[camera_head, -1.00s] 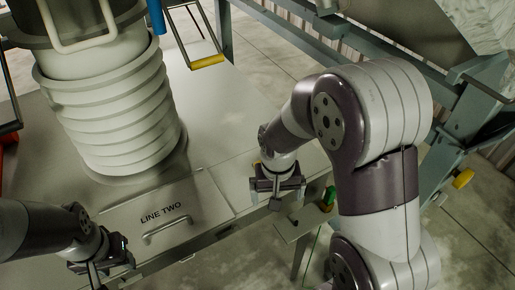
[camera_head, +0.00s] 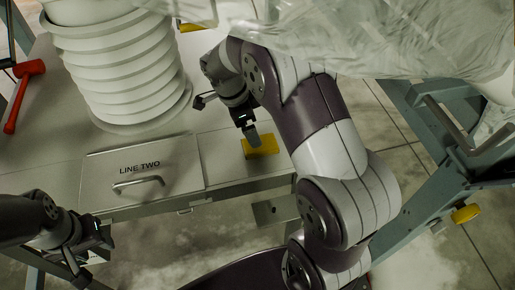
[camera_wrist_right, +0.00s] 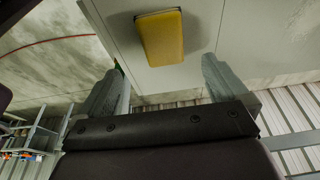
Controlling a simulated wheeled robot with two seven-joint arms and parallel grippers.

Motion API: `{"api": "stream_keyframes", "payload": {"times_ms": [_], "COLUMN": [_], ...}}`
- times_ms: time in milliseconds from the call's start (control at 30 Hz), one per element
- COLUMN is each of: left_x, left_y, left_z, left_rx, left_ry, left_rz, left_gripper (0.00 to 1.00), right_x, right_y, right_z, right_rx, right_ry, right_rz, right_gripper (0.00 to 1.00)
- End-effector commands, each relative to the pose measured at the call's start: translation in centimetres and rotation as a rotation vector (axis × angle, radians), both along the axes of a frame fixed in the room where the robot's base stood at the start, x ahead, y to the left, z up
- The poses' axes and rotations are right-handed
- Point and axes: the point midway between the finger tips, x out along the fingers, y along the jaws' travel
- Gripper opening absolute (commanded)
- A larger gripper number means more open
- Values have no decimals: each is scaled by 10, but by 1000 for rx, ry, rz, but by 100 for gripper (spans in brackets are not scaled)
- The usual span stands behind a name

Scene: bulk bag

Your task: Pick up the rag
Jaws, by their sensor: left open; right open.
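A yellow, flat, folded rag (camera_head: 262,148) lies on the grey metal table near its front edge, right of the LINE TWO panel. In the right wrist view the rag (camera_wrist_right: 160,38) shows beyond the fingertips, between their lines. My right gripper (camera_head: 243,122) is open and close to the rag, with a finger overlapping the rag's edge in the head view. I cannot tell whether it touches. In the wrist view its two fingers (camera_wrist_right: 164,90) are wide apart with nothing between them. My left gripper (camera_head: 92,252) is open and empty at the lower left, away from the rag.
A ribbed white spout (camera_head: 125,75) stands on the table (camera_head: 225,145) left of my right arm. A red mallet-like tool (camera_head: 22,92) lies at the far left. A large pale bag (camera_head: 400,40) hangs at upper right. A handled panel (camera_head: 142,172) lies left of the rag.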

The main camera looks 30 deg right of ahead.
Motion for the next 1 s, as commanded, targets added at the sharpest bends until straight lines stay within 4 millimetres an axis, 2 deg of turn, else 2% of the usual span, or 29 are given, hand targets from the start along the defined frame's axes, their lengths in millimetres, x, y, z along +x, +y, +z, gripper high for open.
{"api": "stream_keyframes", "payload": {"times_ms": [67,100,233,333,400,500,600,767,800,967,1000], "left_x": [0,0,1,1,1,1,1,1,0,1,1], "left_y": [0,0,0,0,0,0,0,0,0,0,0], "left_z": [-5,4,10,24,34,37,37,36,36,36,36], "left_rx": [0,0,0,0,0,0,0,0,0,0,0], "left_ry": [-2,-2,-3,-2,-2,-3,-2,-2,-2,-2,-2], "left_rz": [0,0,0,0,0,0,0,0,0,0,0], "left_gripper": [48,48,48,48,48,48,48,48,48,48,48], "right_x": [-2,-2,-3,-2,-1,-1,-1,0,0,-1,-1], "right_y": [-5,-7,-11,-14,-17,-21,-22,-22,-22,-22,-22], "right_z": [-19,-21,-36,-48,-61,-80,-88,-90,-90,-90,-90], "right_rx": [0,0,1,1,1,1,0,1,1,1,1], "right_ry": [4,5,4,7,8,6,2,1,1,2,2], "right_rz": [-1,1,2,2,2,2,4,4,4,4,4], "right_gripper": [100,100,100,100,100,100,100,100,94,41,41]}}
